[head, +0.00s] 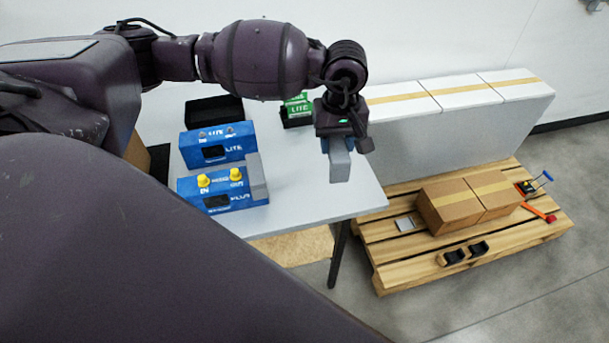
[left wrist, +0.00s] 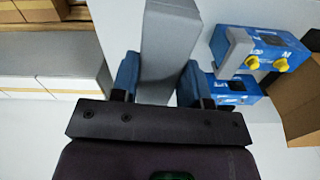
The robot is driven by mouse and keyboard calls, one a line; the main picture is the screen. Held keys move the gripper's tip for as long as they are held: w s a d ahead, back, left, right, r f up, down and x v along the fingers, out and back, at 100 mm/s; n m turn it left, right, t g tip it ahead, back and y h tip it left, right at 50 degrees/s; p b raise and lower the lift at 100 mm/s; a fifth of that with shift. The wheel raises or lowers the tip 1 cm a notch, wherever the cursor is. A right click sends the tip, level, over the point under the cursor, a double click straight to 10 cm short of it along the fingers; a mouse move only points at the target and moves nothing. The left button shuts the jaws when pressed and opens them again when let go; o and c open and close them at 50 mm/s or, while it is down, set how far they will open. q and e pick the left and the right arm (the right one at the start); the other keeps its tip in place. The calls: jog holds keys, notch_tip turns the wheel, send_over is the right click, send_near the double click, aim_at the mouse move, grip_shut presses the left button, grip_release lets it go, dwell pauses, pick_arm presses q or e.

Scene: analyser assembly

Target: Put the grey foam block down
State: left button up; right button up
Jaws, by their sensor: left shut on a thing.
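The grey foam block (head: 340,166) hangs from my left gripper (head: 337,146), over the right part of the grey table (head: 305,190). In the left wrist view the block (left wrist: 170,40) sits between the two blue fingertips of my left gripper (left wrist: 160,82), which are shut on it. I cannot tell from these views how far its lower end is above the table top. My right gripper is in neither view.
Blue analyser housings, one front (head: 217,199) and one behind (head: 215,147), stand left of the block. Another grey block (head: 257,178) is at the front one's right end. A black bin (head: 213,110) and green box (head: 297,107) stand behind. A pallet (head: 385,255) with cartons is right.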

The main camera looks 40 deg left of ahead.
pick_arm(q)
jog(key=n, duration=0.2)
jog(key=a+n, duration=0.1)
jog(key=shift+w+n, duration=0.25)
jog(key=shift+n, duration=0.15)
jog(key=n, duration=0.1)
jog(key=a+n, duration=0.1)
jog(key=n, duration=0.1)
jog(key=shift+w+a+r+n, duration=0.15)
jog(key=shift+w+n, duration=0.1)
jog(key=shift+n, duration=0.15)
jog(key=w+a+r+n, duration=0.1)
jog(key=a+n, duration=0.6)
jog(key=n, duration=1.4)
jog(key=f, duration=1.9)
jog(key=shift+w+d+f, duration=0.2)
jog(key=shift+d, duration=0.05)
jog(key=shift+f, duration=0.3)
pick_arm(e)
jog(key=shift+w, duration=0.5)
